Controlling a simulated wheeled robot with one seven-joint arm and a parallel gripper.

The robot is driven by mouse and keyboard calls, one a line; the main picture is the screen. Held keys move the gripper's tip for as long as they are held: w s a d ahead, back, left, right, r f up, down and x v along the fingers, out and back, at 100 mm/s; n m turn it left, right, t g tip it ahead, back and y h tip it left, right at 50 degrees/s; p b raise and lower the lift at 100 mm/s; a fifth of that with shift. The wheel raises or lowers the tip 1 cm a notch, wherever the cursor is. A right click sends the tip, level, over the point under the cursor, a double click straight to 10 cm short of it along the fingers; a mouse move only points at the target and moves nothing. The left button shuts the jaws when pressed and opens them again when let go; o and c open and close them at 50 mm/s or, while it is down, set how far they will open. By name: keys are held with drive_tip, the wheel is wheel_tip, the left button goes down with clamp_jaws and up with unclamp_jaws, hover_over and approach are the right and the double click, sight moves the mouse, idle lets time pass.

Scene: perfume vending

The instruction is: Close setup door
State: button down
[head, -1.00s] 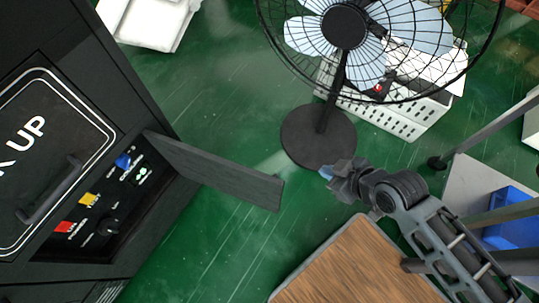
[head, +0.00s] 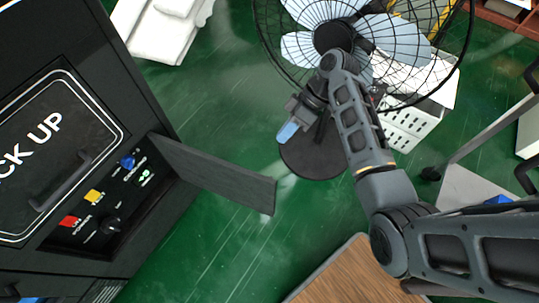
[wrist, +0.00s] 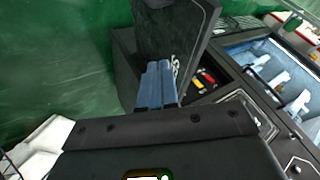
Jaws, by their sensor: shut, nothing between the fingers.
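The setup door (head: 218,178) is a dark flat panel standing open, jutting out from the black machine beside its control recess. In the wrist view the door (wrist: 172,28) stands upright just beyond my fingers, with white lettering partly hidden on its face. The control recess (head: 108,213) is exposed, with red, yellow and blue switches and a dark knob. My gripper (head: 287,133) has blue fingertips held together and empty. In the head view it is up and right of the door's free end, apart from it. In the wrist view the fingers (wrist: 157,84) overlap the door's lower part; contact cannot be told.
A black fan (head: 333,38) on a round base stands behind my gripper and arm. A white perforated crate (head: 405,128) is beside it. A wood-topped surface (head: 345,280) lies at the bottom. Green floor is clear between the door and this surface.

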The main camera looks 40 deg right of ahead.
drive_tip(key=s+a+f+p, duration=0.1)
drive_tip(key=a+f, duration=0.6)
drive_tip(key=a, duration=0.2)
drive_tip(key=shift+f, duration=0.35)
drive_tip(key=shift+a, duration=0.1)
